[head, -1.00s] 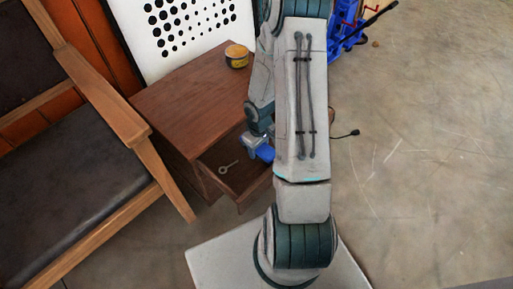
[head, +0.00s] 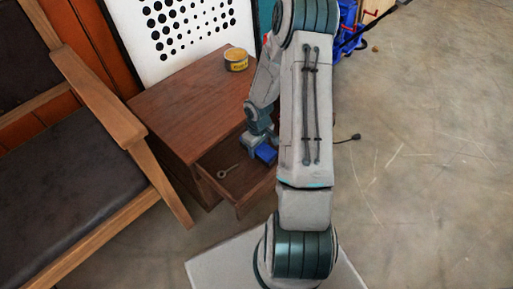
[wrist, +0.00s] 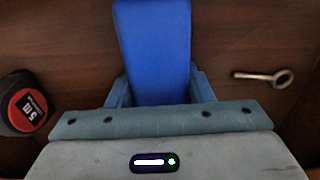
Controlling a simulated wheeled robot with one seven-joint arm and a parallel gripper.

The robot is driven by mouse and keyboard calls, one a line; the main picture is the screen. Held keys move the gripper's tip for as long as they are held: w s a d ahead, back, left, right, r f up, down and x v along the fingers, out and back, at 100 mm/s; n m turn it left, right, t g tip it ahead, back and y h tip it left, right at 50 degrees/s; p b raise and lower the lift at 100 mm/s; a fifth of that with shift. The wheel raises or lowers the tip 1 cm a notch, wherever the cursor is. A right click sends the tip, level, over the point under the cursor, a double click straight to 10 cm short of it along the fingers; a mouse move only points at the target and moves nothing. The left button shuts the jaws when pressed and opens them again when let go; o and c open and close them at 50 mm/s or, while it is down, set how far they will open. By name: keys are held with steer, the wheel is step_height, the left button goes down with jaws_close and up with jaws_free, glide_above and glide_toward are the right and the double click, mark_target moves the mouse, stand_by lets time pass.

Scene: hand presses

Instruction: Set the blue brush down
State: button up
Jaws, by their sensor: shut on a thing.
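The blue brush (wrist: 152,45) is a plain blue block-like shape in the wrist view, between the two fingers of my gripper (wrist: 158,92). My gripper is shut on it. In the head view the brush (head: 265,153) shows as a small blue patch below my gripper (head: 259,141), at the open drawer (head: 239,208) of the brown cabinet (head: 185,105). My arm hides the drawer's right part. I cannot tell whether the brush touches the drawer floor.
A metal key-like piece (head: 228,171) lies in the drawer; it also shows in the wrist view (wrist: 264,77). A red and black tape measure (wrist: 26,104) lies left of the brush. A yellow tin (head: 236,59) stands on the cabinet top. A wooden chair (head: 150,160) stands close on the left.

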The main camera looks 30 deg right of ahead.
steer(key=o, duration=1.2)
steer(key=shift+c, duration=0.2)
steer(key=s+a+r+m+h+p, duration=0.1)
steer(key=s+a+r+p, duration=0.2)
steer(key=r, duration=1.1)
steer(key=s+a+r+m+h+p, duration=0.1)
steer(key=s+a+r+p, duration=0.15)
steer(key=r, duration=1.05)
steer(key=s+a+r+m+y, duration=0.1)
steer(key=s+a+r, duration=0.2)
steer(key=s+r, duration=0.1)
steer(key=s+a+r+t+y, duration=0.1)
steer(key=s+a+r, duration=0.3)
steer(key=s, duration=0.3)
steer(key=shift+m, duration=0.4)
